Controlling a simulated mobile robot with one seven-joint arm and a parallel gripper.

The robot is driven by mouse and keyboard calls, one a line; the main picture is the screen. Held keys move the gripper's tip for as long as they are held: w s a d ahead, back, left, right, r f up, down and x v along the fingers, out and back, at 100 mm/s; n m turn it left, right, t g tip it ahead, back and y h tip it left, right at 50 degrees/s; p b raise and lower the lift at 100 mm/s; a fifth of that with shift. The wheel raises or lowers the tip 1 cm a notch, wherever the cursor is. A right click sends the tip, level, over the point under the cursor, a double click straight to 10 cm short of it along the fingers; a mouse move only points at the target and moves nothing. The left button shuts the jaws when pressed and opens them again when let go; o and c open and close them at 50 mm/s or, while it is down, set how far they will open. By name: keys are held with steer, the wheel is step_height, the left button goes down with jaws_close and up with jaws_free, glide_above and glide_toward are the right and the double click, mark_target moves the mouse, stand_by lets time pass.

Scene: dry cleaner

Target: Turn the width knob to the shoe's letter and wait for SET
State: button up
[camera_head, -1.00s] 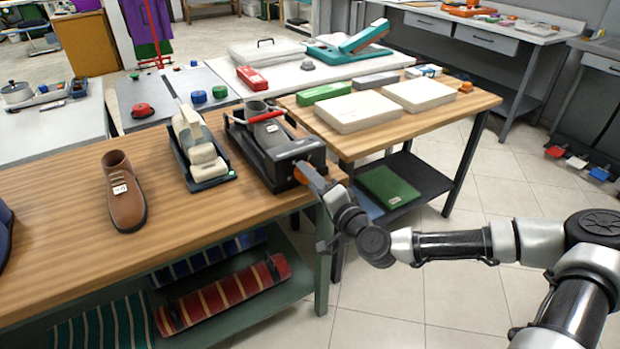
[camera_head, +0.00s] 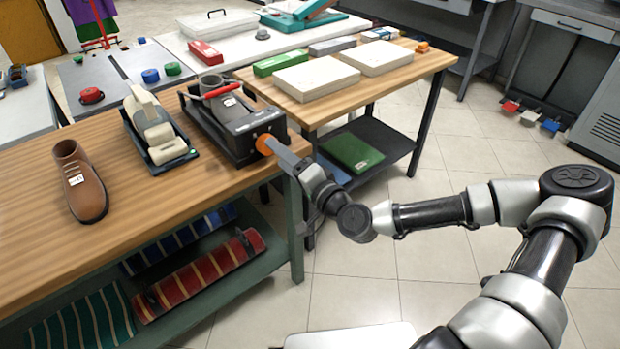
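A brown shoe (camera_head: 78,182) stands on the wooden bench with a small white label (camera_head: 75,180) on it; its letter is too small to read. A black machine (camera_head: 245,136) with a red handle (camera_head: 222,91) and a grey cylinder stands at the bench's right end. Its orange knob (camera_head: 264,144) faces right. My gripper (camera_head: 276,150) is at the knob, with a flat grey finger reaching to it from the lower right. I cannot tell whether the fingers touch or grip the knob. The knob's marks and any SET sign are not readable.
A second black device (camera_head: 158,130) with cream blocks stands between shoe and machine. A second wooden table (camera_head: 420,62) with white and green boxes is close behind my gripper. Striped rolls (camera_head: 200,275) lie on the bench's lower shelf.

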steer(key=p+v, duration=0.4)
steer(key=v, duration=0.9)
steer(key=shift+s, duration=0.2)
steer(key=shift+d, duration=0.15)
